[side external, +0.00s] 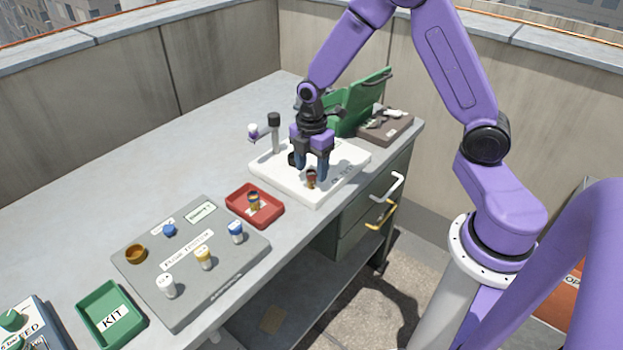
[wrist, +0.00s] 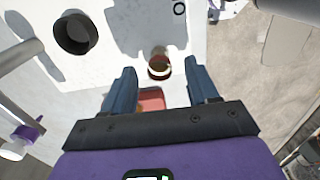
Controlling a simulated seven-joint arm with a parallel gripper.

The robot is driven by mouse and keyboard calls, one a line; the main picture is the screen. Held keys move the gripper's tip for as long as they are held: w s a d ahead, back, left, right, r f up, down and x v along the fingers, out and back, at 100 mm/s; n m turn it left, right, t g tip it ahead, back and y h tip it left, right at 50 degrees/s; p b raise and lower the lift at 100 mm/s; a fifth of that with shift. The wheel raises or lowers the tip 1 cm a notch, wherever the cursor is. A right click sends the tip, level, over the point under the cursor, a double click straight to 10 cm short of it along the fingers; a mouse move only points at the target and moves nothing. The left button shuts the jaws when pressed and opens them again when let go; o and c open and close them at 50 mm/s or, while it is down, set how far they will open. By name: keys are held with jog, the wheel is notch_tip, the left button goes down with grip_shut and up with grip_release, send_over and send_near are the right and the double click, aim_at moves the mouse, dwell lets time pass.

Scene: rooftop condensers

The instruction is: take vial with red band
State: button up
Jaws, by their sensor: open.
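A small dark brown vial with a red band (side external: 311,180) stands on the white board (side external: 279,174), near its front edge. In the wrist view the vial (wrist: 158,67) shows from above, with a pale ring and dark red around its rim. My gripper (side external: 312,169) points down over the white board, right at the vial in the side view. In the wrist view the open fingers (wrist: 160,72) lie to the left and right of the vial, with clear gaps on both sides. The fingers hold nothing.
A black cup (wrist: 75,33) sits on the board. A red tray (side external: 267,216) holds another vial (side external: 254,201). A grey board (side external: 150,300) with several vials lies nearer; a green case (side external: 357,102) stands behind.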

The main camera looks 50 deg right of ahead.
jog(key=shift+f, duration=0.75)
grip_shut()
jog(key=shift+r, duration=0.15)
